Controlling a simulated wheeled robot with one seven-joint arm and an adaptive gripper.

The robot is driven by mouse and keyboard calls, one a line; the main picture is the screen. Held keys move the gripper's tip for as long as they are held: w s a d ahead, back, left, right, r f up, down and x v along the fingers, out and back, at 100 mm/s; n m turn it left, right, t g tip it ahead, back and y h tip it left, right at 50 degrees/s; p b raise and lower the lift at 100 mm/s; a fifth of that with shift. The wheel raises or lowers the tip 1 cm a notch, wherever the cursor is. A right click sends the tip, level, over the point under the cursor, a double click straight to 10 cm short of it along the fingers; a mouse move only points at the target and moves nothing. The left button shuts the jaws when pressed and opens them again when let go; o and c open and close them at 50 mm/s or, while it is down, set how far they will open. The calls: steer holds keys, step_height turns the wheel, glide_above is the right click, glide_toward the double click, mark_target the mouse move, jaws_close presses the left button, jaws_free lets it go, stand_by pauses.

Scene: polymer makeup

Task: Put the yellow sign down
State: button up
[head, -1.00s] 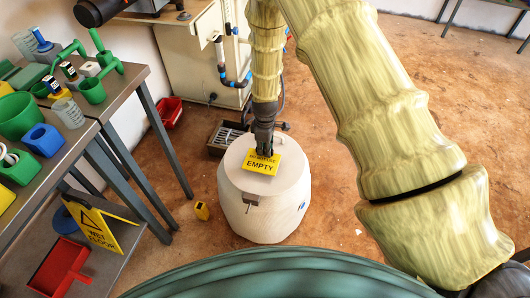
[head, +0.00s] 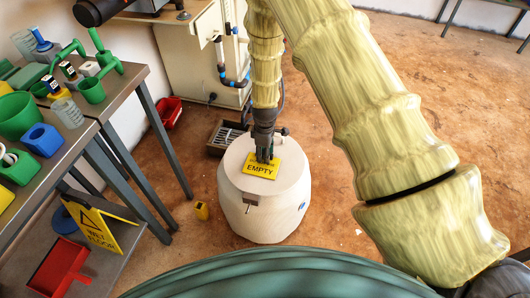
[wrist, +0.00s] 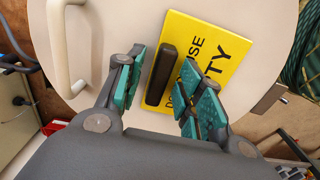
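The yellow sign (head: 260,171), lettered EMPTY, lies on the pale lid of a round drum (head: 265,213). In the wrist view the sign (wrist: 222,65) looks flat on the lid, with a black grip bar (wrist: 162,72) standing at its edge. My gripper (head: 265,157) is low over the sign. In the wrist view its teal-padded fingers (wrist: 163,60) are spread, one on each side of the bar, with visible gaps. The gripper is open. Part of the sign's lettering is hidden by the right finger.
A white loop handle (wrist: 57,45) rises from the lid at left in the wrist view. A metal table (head: 62,106) with green and blue containers stands at left. A wet floor sign (head: 103,232) and a red dustpan (head: 62,268) are below it. Open floor lies right of the drum.

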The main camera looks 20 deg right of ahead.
step_height(320, 180, up, 12)
steer(key=shift+p, duration=0.4)
steer(key=shift+r, duration=0.1)
stand_by(0.6)
steer(key=s+f+m+p, duration=0.2)
steer(key=s+m+p, duration=0.1)
steer(key=s, duration=1)
steer(key=s+d+f+m+p, duration=0.1)
steer(key=s+m+p, duration=0.3)
steer(key=s, duration=0.8)
steer(key=s+f+m+p, duration=0.2)
steer(key=s+m+p, duration=0.2)
steer(key=s, duration=0.9)
steer(key=shift+s+d+f+p, duration=0.15)
steer(key=shift+s+f+p, duration=0.15)
steer(key=shift+p, duration=0.15)
